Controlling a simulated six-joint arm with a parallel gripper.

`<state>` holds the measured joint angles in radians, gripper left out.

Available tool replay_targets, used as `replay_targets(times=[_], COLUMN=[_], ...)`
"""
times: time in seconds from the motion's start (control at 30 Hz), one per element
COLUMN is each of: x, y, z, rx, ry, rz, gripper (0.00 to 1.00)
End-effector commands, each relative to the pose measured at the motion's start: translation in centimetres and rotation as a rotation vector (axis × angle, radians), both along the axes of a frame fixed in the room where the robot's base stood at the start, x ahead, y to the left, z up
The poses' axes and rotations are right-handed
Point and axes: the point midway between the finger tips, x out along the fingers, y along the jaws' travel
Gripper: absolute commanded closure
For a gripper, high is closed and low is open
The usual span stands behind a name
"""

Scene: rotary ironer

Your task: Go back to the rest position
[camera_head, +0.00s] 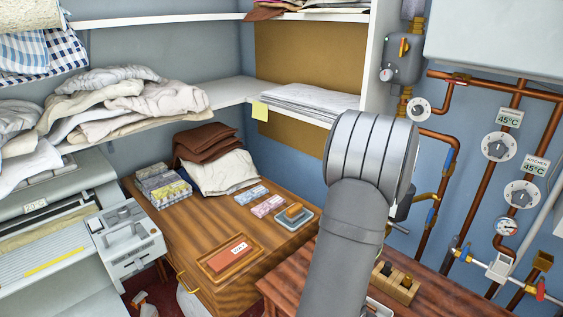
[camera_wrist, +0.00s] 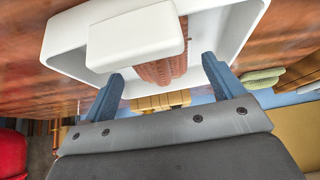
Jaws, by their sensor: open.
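My gripper (camera_wrist: 163,70) shows in the wrist view with its two blue fingers spread apart. Nothing is clamped between them. A white open tray (camera_wrist: 62,40) lies just beyond the fingertips on a reddish wooden surface. In it are a white block (camera_wrist: 135,38) and a reddish-brown ribbed thing (camera_wrist: 163,70), seen past the gap between the fingers. I cannot tell whether the fingers touch the tray. In the head view my grey arm stands over the reddish bench at the right and hides the gripper.
A wooden holder with dark pegs (camera_head: 396,284) stands on the bench (camera_head: 440,290) beside my arm. Copper pipes (camera_head: 429,200) with valves and dials line the right wall. A brown cabinet (camera_head: 215,224) with a labelled tray and small packets stands left. Shelves hold folded cloths (camera_head: 303,100).

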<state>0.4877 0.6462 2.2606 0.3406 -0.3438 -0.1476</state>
Motion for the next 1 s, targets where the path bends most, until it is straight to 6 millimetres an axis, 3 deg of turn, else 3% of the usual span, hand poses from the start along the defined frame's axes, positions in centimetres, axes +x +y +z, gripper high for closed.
replay_targets(times=[0.6, 1.0], x=[-2.6, -1.0], y=[2.3, 0.8], z=[5.4, 1.7], rx=[0.000, 0.002], ry=[-0.003, 0.005], rz=[0.001, 0.000], gripper=[0.14, 0.14])
